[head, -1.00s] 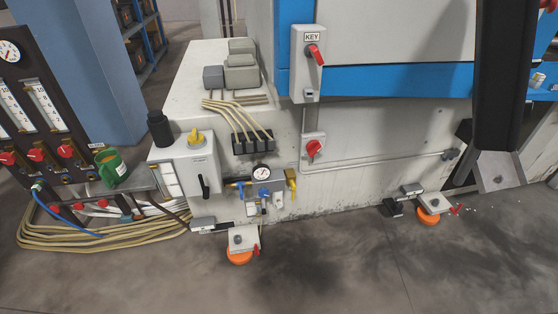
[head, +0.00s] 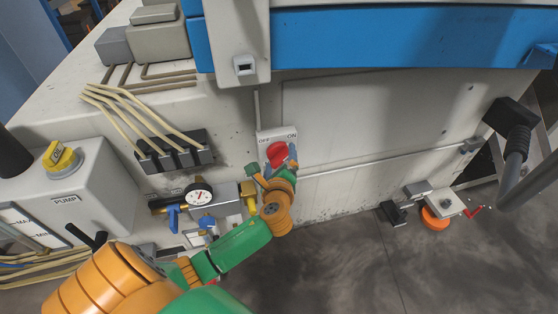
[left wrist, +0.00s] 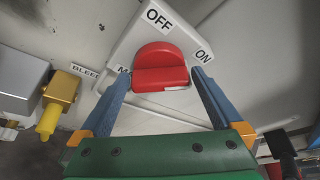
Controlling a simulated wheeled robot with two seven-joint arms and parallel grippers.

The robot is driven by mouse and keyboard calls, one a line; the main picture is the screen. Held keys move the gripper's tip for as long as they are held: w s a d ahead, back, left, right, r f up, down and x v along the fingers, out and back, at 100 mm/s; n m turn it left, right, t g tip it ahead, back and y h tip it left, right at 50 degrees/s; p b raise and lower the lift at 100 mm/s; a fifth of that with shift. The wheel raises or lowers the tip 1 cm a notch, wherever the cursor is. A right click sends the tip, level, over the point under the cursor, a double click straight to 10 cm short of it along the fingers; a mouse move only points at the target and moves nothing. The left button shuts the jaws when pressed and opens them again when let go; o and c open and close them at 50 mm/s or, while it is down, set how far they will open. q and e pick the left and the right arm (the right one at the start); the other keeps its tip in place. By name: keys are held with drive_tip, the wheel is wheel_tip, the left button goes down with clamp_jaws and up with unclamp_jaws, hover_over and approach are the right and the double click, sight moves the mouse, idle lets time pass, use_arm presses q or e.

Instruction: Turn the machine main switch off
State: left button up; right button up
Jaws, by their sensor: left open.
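The main switch is a red rotary knob (head: 277,152) on a pale plate (head: 264,135) marked OFF at left and ON at right. It also shows in the left wrist view as a red knob (left wrist: 161,66) with a raised grip. A label below it, starting with M, is mostly hidden. My left gripper (head: 272,163) is open at the knob. In the left wrist view its blue fingers (left wrist: 161,80) stand one on each side of the knob's lower part. I cannot tell whether they touch it. My right gripper is not in view.
A pressure gauge (head: 199,195) and a brass-coloured valve (left wrist: 60,90) sit just left of the switch. A PUMP box (head: 95,190) with a yellow knob is further left. A conduit (head: 390,155) runs along the wall to the right.

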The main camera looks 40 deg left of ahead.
use_arm(q)
drive_tip(key=shift+w+a+f, duration=0.1)
drive_tip(key=shift+w+a, duration=0.2)
drive_tip(key=c, duration=1.1)
